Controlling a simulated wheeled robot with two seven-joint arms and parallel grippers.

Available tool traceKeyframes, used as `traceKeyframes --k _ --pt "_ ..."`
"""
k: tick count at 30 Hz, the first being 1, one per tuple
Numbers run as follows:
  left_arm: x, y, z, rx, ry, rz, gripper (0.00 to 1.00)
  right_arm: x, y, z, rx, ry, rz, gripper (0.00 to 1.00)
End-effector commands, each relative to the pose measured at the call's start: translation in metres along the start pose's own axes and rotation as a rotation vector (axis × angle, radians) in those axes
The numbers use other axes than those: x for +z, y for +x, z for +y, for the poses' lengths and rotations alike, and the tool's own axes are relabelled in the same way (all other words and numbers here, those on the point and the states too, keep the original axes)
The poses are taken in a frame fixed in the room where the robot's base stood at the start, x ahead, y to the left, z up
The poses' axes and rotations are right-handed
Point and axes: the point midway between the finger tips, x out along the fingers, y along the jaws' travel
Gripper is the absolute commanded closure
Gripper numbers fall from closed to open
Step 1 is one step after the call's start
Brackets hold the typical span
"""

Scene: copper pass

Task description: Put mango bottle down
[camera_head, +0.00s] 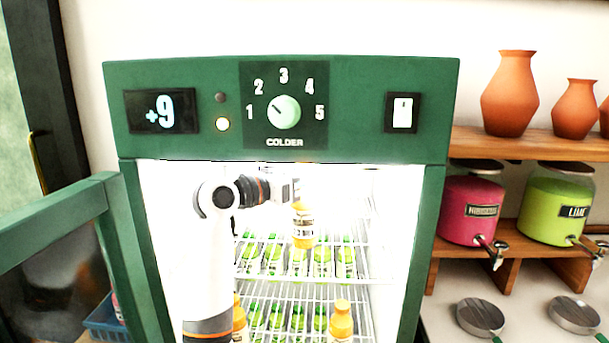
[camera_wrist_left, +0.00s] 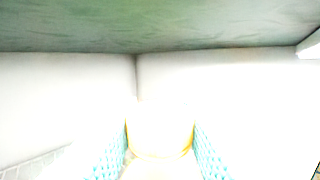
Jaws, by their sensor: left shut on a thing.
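The mango bottle (camera_head: 302,229), orange-yellow with a pale label, is held upright inside the lit green fridge (camera_head: 283,158), in front of the upper shelf. My left gripper (camera_head: 297,192) reaches in from the left and is shut on the bottle's upper part. In the left wrist view, the bottle (camera_wrist_left: 160,128) is washed out by glare between two cyan-patterned finger pads. Its base looks above the shelf, but I cannot tell for sure whether it touches. My right gripper is not in view.
Green-capped bottles (camera_head: 297,262) stand in rows on two wire shelves. Orange bottles stand at lower left (camera_head: 238,318) and lower right (camera_head: 340,322). The fridge door (camera_head: 60,225) stands open at left. Drink dispensers (camera_head: 472,205) and clay vases (camera_head: 510,95) are on shelves at right.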

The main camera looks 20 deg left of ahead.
Motion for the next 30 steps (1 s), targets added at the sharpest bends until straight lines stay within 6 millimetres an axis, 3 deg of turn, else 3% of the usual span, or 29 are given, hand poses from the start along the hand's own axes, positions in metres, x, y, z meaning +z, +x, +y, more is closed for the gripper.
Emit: traceKeyframes --k 7,13,27,28,30 --pt "0.001 0.013 0.012 0.0 -0.001 -0.002 1.0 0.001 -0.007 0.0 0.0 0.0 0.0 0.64" --pt "-0.011 0.012 0.011 -0.001 -0.002 -0.001 1.0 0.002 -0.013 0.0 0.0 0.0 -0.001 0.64" --pt "-0.019 0.011 0.011 0.0 0.0 -0.001 1.0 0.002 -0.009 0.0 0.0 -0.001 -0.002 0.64" --pt "-0.019 0.012 0.011 0.0 -0.001 0.001 0.65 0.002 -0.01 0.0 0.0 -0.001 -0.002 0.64" --pt "-0.019 0.012 0.011 0.0 -0.001 0.001 0.54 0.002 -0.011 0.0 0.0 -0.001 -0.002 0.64"
